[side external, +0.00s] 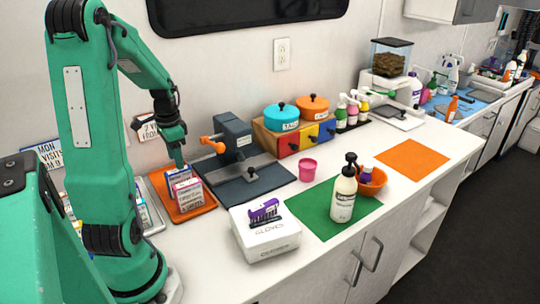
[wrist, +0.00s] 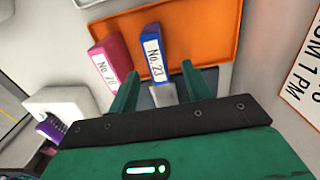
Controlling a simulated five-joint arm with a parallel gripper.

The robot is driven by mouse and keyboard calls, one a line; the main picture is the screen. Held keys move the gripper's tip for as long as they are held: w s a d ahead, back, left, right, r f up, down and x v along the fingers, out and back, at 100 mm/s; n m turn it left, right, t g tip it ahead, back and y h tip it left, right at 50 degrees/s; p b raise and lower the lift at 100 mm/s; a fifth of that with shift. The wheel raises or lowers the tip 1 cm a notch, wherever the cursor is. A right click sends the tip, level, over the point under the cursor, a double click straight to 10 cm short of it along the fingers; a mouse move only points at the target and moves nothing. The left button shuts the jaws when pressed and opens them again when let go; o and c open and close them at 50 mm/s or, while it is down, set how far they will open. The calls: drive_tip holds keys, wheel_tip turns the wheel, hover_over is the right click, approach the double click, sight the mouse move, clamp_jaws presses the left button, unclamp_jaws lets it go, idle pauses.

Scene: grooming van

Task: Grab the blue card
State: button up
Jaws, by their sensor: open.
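The blue card (wrist: 152,52) is a slim blue block with a white label reading "No. 23". It stands in the orange tray (wrist: 212,32), beside a pink card (wrist: 108,68) that has its own white number label. In the side view my gripper (side external: 179,163) is just above the cards.
A dark grey stand (side external: 240,170) with an orange-handled device is right of the tray. A white glove box (side external: 268,238) stands in front. A metal tray (side external: 148,208) lies left of the orange tray. A wall sign (wrist: 302,75) is close at right in the wrist view.

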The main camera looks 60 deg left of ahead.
sight(179, 177)
drive_tip(key=shift+f, duration=1.3)
drive_tip(key=shift+f, duration=0.1)
drive_tip(key=shift+s+d+f, duration=0.1)
drive_tip(key=shift+d+f, duration=0.05)
drive_tip(key=shift+f, duration=0.65)
drive_tip(key=shift+s+d+f, duration=0.1)
drive_tip(key=shift+d+f, duration=0.05)
drive_tip(key=shift+f, duration=0.6)
drive_tip(key=shift+w+f, duration=0.1)
drive_tip(key=shift+f, duration=0.85)
drive_tip(key=c, duration=1.1)
drive_tip(key=shift+o, duration=0.2)
drive_tip(key=shift+r, duration=0.1)
drive_tip(key=shift+r, duration=4.95)
